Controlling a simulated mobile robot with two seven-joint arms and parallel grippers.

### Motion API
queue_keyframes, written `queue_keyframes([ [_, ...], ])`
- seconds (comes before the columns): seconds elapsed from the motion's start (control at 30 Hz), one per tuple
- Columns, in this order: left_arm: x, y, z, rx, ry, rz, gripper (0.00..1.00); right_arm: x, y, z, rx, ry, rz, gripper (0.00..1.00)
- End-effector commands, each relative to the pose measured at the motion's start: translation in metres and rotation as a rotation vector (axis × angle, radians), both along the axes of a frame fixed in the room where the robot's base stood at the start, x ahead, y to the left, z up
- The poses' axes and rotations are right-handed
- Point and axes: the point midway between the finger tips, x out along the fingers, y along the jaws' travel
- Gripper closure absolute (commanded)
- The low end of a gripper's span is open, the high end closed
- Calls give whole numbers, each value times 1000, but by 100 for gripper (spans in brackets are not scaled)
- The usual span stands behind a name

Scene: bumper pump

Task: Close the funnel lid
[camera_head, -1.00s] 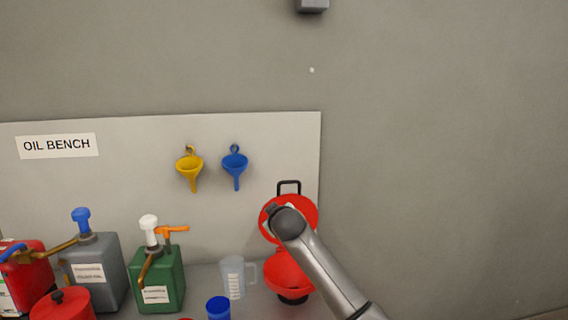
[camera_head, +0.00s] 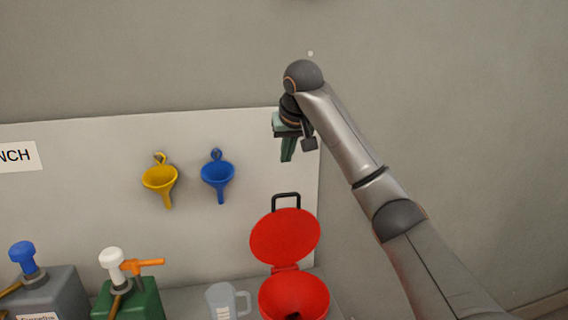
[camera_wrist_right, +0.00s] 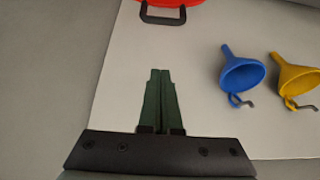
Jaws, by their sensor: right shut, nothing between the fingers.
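The red funnel (camera_head: 293,299) stands at the right end of the bench, with its round red lid (camera_head: 285,237) hinged up, open and leaning back toward the board. A black handle (camera_head: 286,199) sticks up from the lid's top edge. My right gripper (camera_head: 287,157) is shut and empty, raised above the lid in front of the board. In the right wrist view the green fingers (camera_wrist_right: 160,72) are together, and the lid's red edge (camera_wrist_right: 172,2) and black handle (camera_wrist_right: 162,17) show at the top, apart from the fingertips. My left gripper is not in view.
A yellow funnel (camera_head: 160,177) and a blue funnel (camera_head: 218,173) hang on the board left of my gripper. A clear measuring jug (camera_head: 222,301), a green pump can (camera_head: 130,302) and a grey pump can (camera_head: 50,296) stand left of the red funnel. The wall right of the board is clear.

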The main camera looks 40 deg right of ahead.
Motion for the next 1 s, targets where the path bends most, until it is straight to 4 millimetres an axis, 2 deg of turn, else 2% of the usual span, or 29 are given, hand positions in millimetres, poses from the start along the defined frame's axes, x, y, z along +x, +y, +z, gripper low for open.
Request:
queue_keyframes([
  [0.43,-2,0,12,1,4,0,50,43,-25,-76,-3,3,1,100],
  [0.7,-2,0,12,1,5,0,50,19,-11,-81,-4,0,4,100],
  [1.0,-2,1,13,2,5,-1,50,10,-5,-84,-1,0,2,100],
])
